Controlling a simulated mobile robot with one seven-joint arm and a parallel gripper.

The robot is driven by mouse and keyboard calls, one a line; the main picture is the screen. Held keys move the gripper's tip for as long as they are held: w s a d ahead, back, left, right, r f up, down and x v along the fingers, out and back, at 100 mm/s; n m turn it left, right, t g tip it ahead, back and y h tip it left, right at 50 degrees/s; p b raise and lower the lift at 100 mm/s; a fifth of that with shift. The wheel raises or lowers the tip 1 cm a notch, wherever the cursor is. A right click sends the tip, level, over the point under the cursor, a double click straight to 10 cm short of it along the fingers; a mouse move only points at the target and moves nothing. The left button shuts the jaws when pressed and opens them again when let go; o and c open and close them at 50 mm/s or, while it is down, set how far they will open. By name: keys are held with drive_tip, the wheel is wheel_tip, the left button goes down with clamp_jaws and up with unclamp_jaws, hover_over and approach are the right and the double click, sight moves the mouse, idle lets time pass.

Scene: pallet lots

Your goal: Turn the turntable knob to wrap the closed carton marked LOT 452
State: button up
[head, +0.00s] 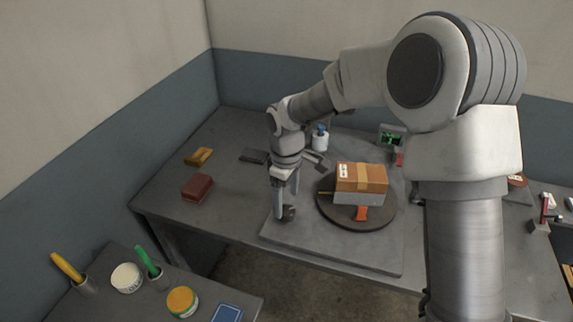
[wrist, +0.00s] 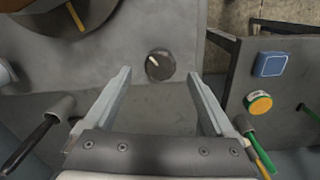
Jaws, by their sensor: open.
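The dark round knob (head: 290,213) sits on the grey base plate (head: 330,250), left of the turntable disc (head: 385,216). In the wrist view the knob (wrist: 160,66) has a pale pointer line toward the upper left. A closed brown carton (head: 373,178) with a tan tape strip and a white label stands on the disc; the label is too small to read. Its lower part looks pale grey. My gripper (head: 282,214) points down at the knob, open and empty. In the wrist view the knob lies between and just beyond the fingertips (wrist: 160,74); I cannot tell if they touch it.
A dark red box (head: 197,187) and a yellow block (head: 198,156) lie at the left of the bench. A blue-topped bottle (head: 320,138) and a green-screened device (head: 392,136) stand behind. A lower side table holds a yellow-lidded jar (head: 182,301) and pen holders.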

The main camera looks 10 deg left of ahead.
sight(286, 210)
wheel_tip(286, 210, up, 14)
drive_tip(key=shift+f+p, duration=0.15)
drive_tip(key=shift+p, duration=0.3)
idle(1.4)
